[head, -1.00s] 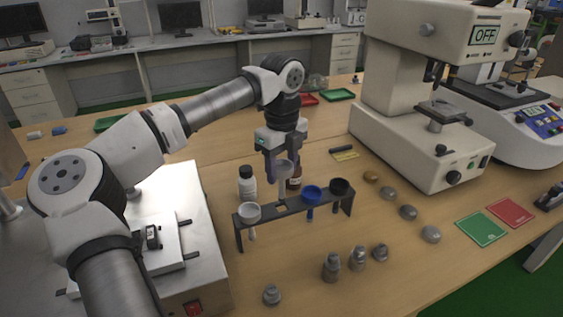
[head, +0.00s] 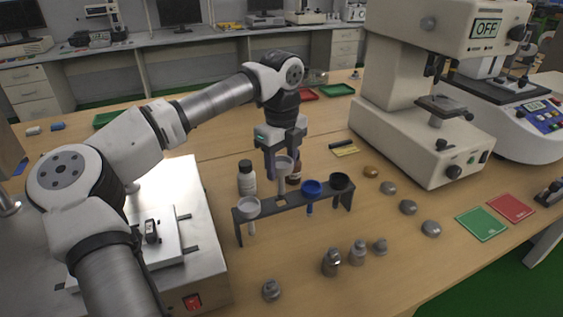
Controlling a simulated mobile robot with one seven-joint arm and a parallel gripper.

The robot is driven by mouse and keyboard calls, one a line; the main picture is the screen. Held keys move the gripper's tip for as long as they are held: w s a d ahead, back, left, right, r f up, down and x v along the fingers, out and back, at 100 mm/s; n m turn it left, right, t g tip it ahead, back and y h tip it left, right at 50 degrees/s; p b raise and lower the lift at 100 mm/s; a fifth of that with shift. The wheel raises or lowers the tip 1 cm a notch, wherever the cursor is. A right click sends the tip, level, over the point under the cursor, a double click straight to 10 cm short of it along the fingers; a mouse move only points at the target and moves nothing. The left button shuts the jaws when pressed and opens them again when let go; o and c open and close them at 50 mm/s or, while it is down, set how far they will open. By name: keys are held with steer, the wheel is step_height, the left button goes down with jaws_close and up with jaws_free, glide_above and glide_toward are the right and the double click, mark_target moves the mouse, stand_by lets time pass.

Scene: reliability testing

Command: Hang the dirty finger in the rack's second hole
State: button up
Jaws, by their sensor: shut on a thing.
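My gripper (head: 283,166) points down and is shut on a pale grey finger, the dirty finger (head: 284,164), a cup shape with a thin stem. It is upright above the dark rack (head: 267,205), over the gap between the white finger and the blue finger. The stem's lower end is close to the second hole from the left; I cannot tell whether it has entered. A white finger (head: 249,207) hangs in the leftmost hole, a blue finger (head: 312,188) in the third and a black finger (head: 340,181) in the fourth.
A white bottle (head: 247,182) and a brown bottle (head: 295,170) stand behind the rack. Several metal weights (head: 331,262) stand in front, and stones (head: 408,207) lie to the right. A large tester (head: 420,120) stands at right.

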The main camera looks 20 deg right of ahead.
mark_target(281, 197)
steer(key=shift+f+b, duration=1.35)
steer(key=shift+f, duration=0.6)
steer(key=shift+f, duration=0.1)
steer(key=shift+f+b, duration=1.3)
steer(key=shift+f, duration=0.35)
steer(key=shift+f+b, duration=0.5)
steer(key=shift+f, duration=0.15)
steer(key=o, duration=1.1)
steer(key=shift+o, duration=0.4)
